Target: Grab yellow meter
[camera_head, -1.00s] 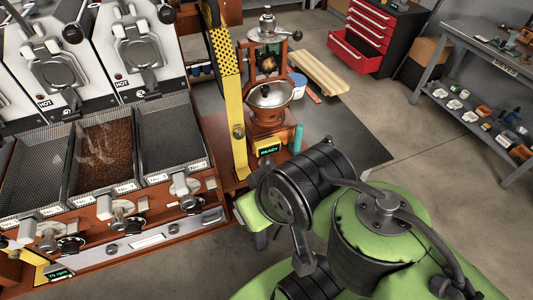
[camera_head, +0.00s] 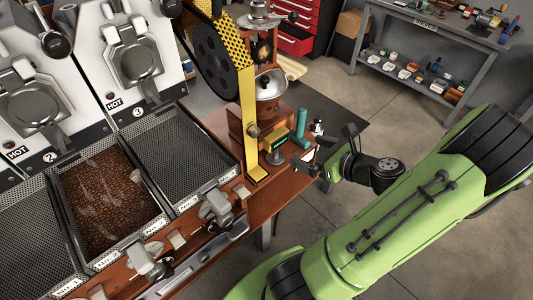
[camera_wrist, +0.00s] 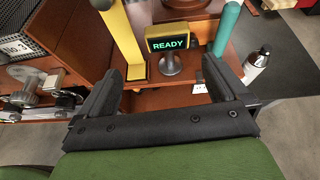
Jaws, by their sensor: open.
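The yellow meter (camera_head: 283,147) is a small yellow box with a dark display on a round metal stand, on the wooden bench's right end. In the wrist view the meter (camera_wrist: 171,34) shows green "READY" text, upright and facing me. My gripper (camera_head: 312,157) is just to the right of the meter in the head view, apart from it. In the wrist view my gripper (camera_wrist: 162,72) has its two dark fingers spread wide, with nothing between them. The meter and its stand appear just beyond the gap between the fingertips.
A yellow post (camera_head: 252,130) stands close left of the meter. A teal cylinder (camera_head: 300,123) stands close behind it, right. A small bottle (camera_wrist: 258,62) is farther right. Metal-handled trays (camera_head: 185,145) lie left. Open floor (camera_head: 370,215) is right of the bench.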

